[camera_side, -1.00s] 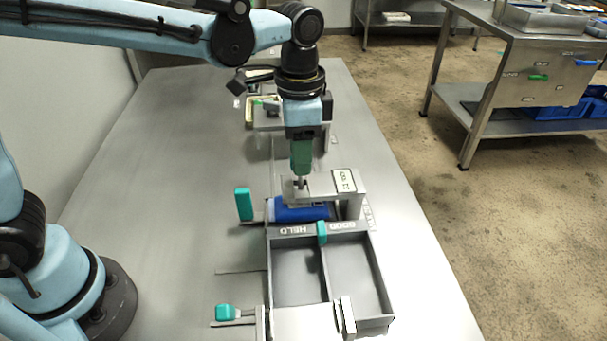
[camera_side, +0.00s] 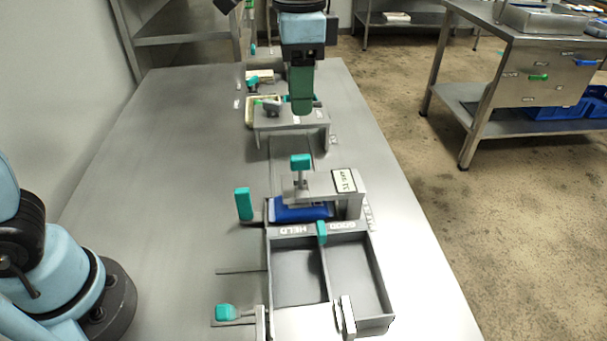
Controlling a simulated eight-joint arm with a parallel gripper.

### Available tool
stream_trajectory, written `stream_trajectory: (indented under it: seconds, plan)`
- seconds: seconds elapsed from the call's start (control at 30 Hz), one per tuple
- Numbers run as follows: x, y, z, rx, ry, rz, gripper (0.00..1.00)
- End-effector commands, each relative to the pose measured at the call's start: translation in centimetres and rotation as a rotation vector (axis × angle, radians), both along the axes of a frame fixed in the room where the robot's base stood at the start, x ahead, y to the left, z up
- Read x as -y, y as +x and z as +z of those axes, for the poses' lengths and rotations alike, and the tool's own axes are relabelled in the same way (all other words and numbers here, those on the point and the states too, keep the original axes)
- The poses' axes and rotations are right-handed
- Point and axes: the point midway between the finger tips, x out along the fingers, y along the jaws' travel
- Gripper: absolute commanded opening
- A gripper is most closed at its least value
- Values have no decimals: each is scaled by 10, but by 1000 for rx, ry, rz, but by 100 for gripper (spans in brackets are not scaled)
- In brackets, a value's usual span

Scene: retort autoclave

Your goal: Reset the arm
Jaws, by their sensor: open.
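My gripper (camera_side: 301,108) hangs pointing down above the far part of the steel table (camera_side: 150,190). Its green fingers overlap in this view, and nothing shows held between them. It is over or in front of a small metal stand (camera_side: 318,130); the exact gap cannot be told. Nearer the camera is a metal fixture (camera_side: 322,186) with a teal-topped plunger (camera_side: 301,161) standing up from it, apart from my gripper. A blue pad (camera_side: 300,213) lies under the fixture.
A grey two-compartment tray (camera_side: 382,280) marked HELD and GOOD sits in front of the fixture. Teal handles stand at its left, one upright (camera_side: 243,204) and one low (camera_side: 226,312). A second steel bench (camera_side: 530,50) stands at the right.

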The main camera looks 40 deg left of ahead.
Motion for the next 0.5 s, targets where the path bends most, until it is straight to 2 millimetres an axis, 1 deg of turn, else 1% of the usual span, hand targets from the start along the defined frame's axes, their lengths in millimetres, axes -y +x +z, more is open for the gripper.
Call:
stream_trajectory:
  seconds: [0.07,0.2,0.5]
  plan:
    - [0,0,6,0,0,0,43]
    - [0,0,10,0,0,0,43]
    - [0,0,10,1,-1,1,43]
